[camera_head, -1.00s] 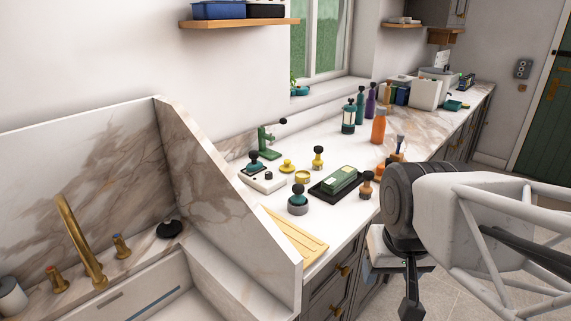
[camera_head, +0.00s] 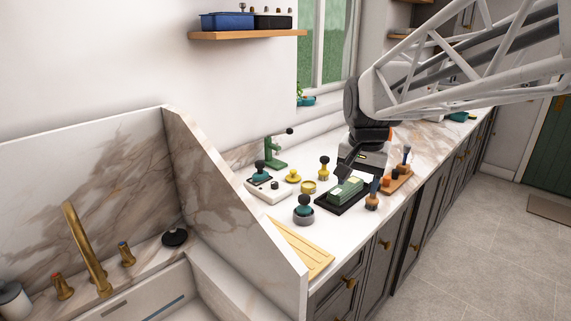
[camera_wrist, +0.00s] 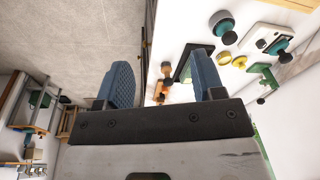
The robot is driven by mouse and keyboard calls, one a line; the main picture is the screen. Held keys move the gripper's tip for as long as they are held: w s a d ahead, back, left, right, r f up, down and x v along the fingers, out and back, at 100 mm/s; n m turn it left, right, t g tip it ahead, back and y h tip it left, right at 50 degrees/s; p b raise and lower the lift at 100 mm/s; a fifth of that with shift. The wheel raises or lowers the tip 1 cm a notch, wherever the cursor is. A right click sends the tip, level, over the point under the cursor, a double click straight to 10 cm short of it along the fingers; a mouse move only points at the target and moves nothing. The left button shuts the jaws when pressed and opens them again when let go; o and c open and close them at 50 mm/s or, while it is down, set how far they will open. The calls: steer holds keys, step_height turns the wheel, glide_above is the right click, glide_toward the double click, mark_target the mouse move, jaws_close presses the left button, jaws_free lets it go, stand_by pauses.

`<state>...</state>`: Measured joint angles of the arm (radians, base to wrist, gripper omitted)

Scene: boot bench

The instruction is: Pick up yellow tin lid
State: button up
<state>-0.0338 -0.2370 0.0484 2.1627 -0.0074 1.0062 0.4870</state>
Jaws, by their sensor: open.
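A yellow lid with a knob (camera_head: 293,176), which looks like the tin lid, lies on the white counter. An open yellow tin (camera_head: 309,187) stands just to its right and nearer. In the wrist view the lid (camera_wrist: 240,62) and tin (camera_wrist: 224,58) lie side by side, right of my fingers. My gripper (camera_head: 347,165) hangs above the counter by the green block, to the right of the lid and apart from it. In the wrist view my gripper (camera_wrist: 165,72) has its blue fingers wide apart with nothing held between them.
A green block on a black tray (camera_head: 345,194) lies below my gripper. A yellow-collared tamper (camera_head: 323,170), a teal-topped grey pot (camera_head: 303,210), a white box (camera_head: 268,189) and a green stand (camera_head: 274,152) surround the lid. A marble partition (camera_head: 232,198) rises at left.

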steer(key=w+a+m, duration=0.2)
steer(key=w, duration=1.1)
steer(key=m+g, duration=0.2)
steer(key=m, duration=0.7)
glide_above(294, 170)
steer(key=f, duration=1.1)
steer(key=s+f, duration=0.1)
steer(key=f, duration=0.5)
steer(key=shift+w+a+f, duration=0.15)
steer(key=shift+w+f, duration=0.2)
steer(key=shift+w, duration=0.05)
steer(key=shift+f, duration=1.25)
steer(key=shift+f, duration=0.1)
